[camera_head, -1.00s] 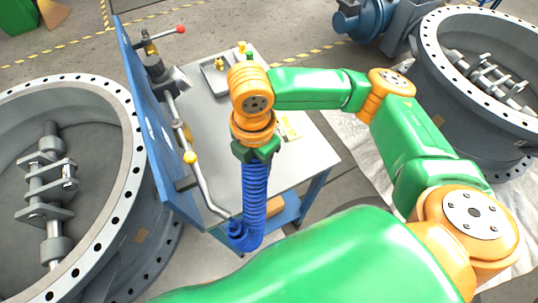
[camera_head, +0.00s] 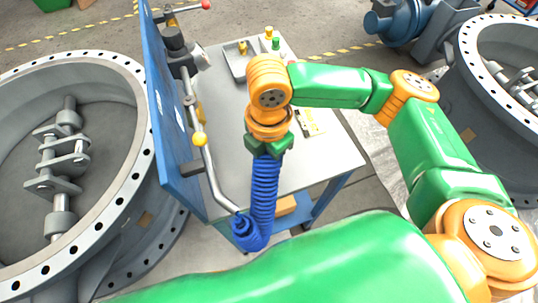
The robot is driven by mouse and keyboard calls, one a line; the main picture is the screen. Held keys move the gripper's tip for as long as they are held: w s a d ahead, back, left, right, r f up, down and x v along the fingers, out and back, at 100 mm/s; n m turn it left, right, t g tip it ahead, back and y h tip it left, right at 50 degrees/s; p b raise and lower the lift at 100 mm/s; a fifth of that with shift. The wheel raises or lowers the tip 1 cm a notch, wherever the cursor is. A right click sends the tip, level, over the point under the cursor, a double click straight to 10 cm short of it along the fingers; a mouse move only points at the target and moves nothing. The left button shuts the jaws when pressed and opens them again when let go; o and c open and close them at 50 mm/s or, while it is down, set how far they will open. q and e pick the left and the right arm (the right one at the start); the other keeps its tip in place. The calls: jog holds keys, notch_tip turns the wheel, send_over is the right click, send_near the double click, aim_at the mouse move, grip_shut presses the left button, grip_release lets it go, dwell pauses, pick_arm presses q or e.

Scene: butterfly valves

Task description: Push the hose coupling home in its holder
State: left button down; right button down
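A blue ribbed hose (camera_head: 265,190) hangs down from just under my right wrist. Its lower end bends at a blue elbow (camera_head: 246,232) against the end of a bent metal pipe (camera_head: 212,178). My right gripper (camera_head: 268,147) points down at the top of the hose; only its dark green body shows. Its fingers are hidden behind the body and hose, so I cannot tell whether they grip anything. I cannot make out the coupling or its holder clearly. My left gripper is out of view.
A blue panel (camera_head: 172,120) carries pipework along the left edge of the grey table (camera_head: 220,110). A tray (camera_head: 236,62) holds a yellow part, with small yellow and green parts beside it. Large flanged valve bodies stand left (camera_head: 135,130) and right (camera_head: 470,100).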

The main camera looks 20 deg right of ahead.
jog(key=shift+f, duration=0.1)
dwell(0.6)
jog(key=shift+p, duration=0.4)
jog(key=shift+f, duration=0.1)
jog(key=shift+p, duration=0.45)
jog(key=shift+f, duration=0.1)
